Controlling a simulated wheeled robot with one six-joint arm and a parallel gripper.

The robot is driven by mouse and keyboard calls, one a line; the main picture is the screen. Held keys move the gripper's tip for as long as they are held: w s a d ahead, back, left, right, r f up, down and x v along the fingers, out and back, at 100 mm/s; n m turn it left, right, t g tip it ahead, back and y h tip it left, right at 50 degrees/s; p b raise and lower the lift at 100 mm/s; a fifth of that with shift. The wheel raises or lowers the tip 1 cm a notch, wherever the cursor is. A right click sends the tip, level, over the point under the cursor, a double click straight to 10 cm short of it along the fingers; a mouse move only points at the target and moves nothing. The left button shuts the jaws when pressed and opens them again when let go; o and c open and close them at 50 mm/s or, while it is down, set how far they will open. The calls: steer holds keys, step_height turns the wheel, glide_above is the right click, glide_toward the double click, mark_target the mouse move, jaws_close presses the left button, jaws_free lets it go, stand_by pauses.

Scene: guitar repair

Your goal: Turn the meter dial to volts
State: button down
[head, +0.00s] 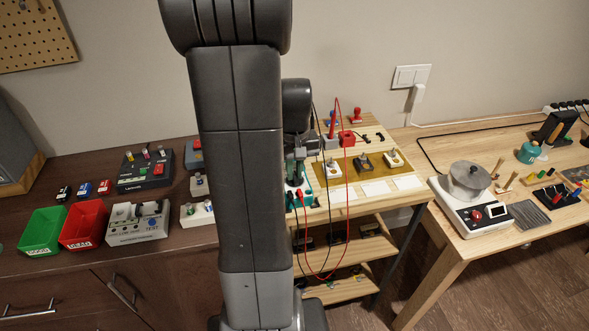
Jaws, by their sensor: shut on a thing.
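The meter (307,198) is a small teal-edged device on the light wooden bench, partly behind my arm. Red and black leads run from it, looping up and then down past the bench front. My gripper (294,172) points down over the meter, close above its face. It is shut on what appears to be the meter dial. The dial itself and its markings are hidden by the fingers and too small to read, so I cannot tell its setting.
My upright arm blocks the centre. Right of the meter are several pedals (363,161) and white cards (376,188). Left, a dark cabinet holds a green bin (42,232), a red bin (83,224) and a tester (138,222). Another table with a scale (470,211) stands right.

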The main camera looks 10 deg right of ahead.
mark_target(295, 175)
steer(key=shift+m, duration=0.3)
steer(key=m, duration=0.5)
steer(key=shift+d+m, duration=0.1)
steer(key=shift+m, duration=0.3)
stand_by(0.3)
steer(key=c, duration=1.5)
jaws_free()
steer(key=shift+r, duration=0.1)
step_height(295, 175, up, 14)
steer(key=shift+f+p, duration=0.15)
steer(key=shift+p, duration=0.2)
steer(key=shift+f, duration=0.15)
